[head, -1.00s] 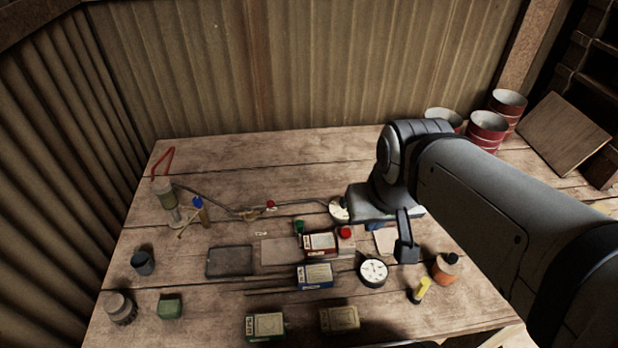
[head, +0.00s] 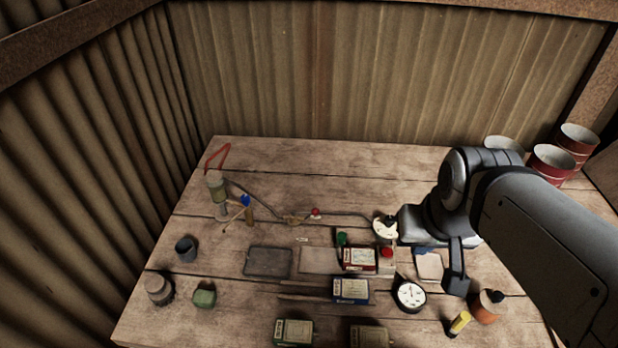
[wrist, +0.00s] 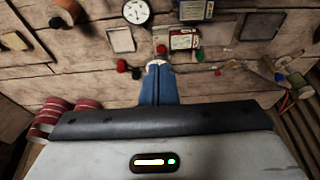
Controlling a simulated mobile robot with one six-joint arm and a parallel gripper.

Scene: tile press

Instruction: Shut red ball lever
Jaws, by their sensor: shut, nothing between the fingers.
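A small red ball (head: 315,212) sits on the pipe line across the table, near a brass-coloured fitting (head: 294,219); it also shows in the wrist view (wrist: 217,72). A second red ball (head: 387,251) stands right of the red box (head: 359,259). A third red ball (wrist: 122,65) shows left of my fingers in the wrist view; my arm seems to hide it in the head view. I cannot tell for sure which is the lever. My gripper (wrist: 158,66) is shut and empty, its blue fingertips over the round white gauge (head: 385,229). It appears to touch no red ball.
A blue box (head: 350,291), a black-rimmed dial (head: 409,295) and a dark tray (head: 268,262) lie nearer. The table's back strip is clear.

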